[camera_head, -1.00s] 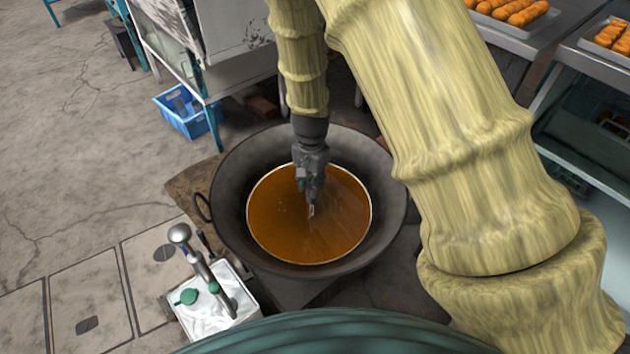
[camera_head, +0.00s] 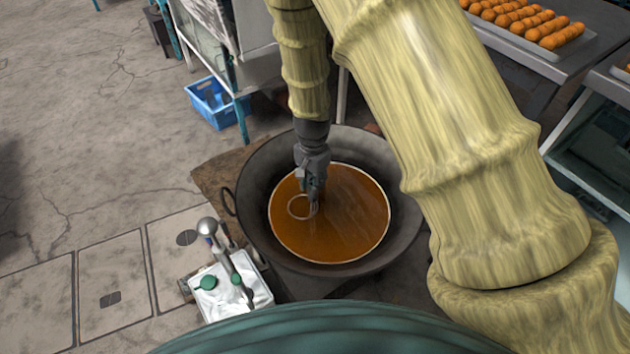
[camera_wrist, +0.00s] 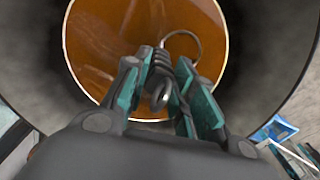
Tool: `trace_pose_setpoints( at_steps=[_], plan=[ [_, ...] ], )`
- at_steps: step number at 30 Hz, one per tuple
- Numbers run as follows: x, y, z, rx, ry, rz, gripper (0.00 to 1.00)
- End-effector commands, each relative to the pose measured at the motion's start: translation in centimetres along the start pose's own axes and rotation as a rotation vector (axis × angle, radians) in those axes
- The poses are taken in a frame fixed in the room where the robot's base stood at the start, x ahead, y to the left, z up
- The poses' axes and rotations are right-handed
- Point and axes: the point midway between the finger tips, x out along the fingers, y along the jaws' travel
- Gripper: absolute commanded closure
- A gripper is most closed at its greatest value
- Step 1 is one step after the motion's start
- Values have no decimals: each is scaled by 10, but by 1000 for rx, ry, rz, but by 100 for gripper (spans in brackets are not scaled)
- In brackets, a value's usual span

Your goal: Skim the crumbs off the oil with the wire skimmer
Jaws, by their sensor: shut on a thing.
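The oil (camera_head: 345,225) is orange-brown and fills the middle of a wide dark wok (camera_head: 258,180). My gripper (camera_head: 314,203) points down over the left part of the oil. In the wrist view my gripper (camera_wrist: 166,92) is shut on the twisted wire handle of the wire skimmer (camera_wrist: 199,48). The skimmer's ring (camera_head: 298,208) shows left of the fingers in the head view, at or near the oil surface; I cannot tell if it touches. The oil (camera_wrist: 120,40) shows faint pale streaks in the wrist view, but I cannot make out separate crumbs.
A blue crate (camera_head: 215,105) is on the floor behind. A tray of fried sticks (camera_head: 560,70) lies on a metal table at upper right. The left floor is clear.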

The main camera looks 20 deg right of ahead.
Motion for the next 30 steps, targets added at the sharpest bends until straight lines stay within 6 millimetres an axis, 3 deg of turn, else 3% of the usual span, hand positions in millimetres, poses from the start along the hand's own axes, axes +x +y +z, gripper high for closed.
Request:
trace_pose_setpoints(
  at_steps=[15, 30],
  plan=[
    [-43, 0, 0, 0, 1, 0, 100],
    [-50, 0, 0, 0, 0, 0, 100]
  ],
)
